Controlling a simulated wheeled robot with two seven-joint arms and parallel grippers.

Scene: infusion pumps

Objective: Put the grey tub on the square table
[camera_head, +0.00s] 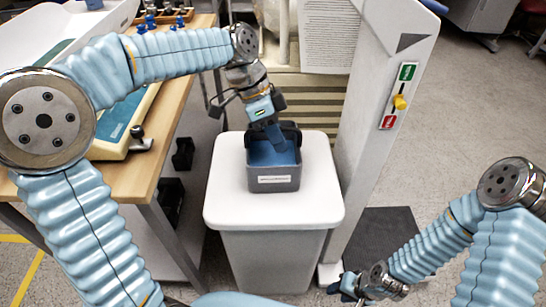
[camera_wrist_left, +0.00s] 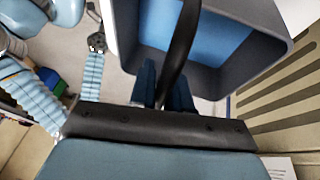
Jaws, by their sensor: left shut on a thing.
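The grey tub (camera_head: 273,183), with a blue inside and a white label, is upright over the white top of the square table (camera_head: 320,207). I cannot tell whether its base touches the top. My left gripper (camera_head: 277,140) reaches down from above and is shut on the tub. In the left wrist view, the tub (camera_wrist_left: 262,70) fills the upper right. The blue fingertips (camera_wrist_left: 160,88) of my left gripper are at its near side, with a dark curved bar across them. My right gripper (camera_head: 352,285) is low at the right, away from the table; its fingers are too small to read.
A wooden bench (camera_head: 172,130) with trays and equipment stands at the left. A white upright panel (camera_head: 372,140) with a yellow switch rises just right of the square table. A dark mat (camera_head: 385,232) lies on the floor beyond it. Open floor lies at the right.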

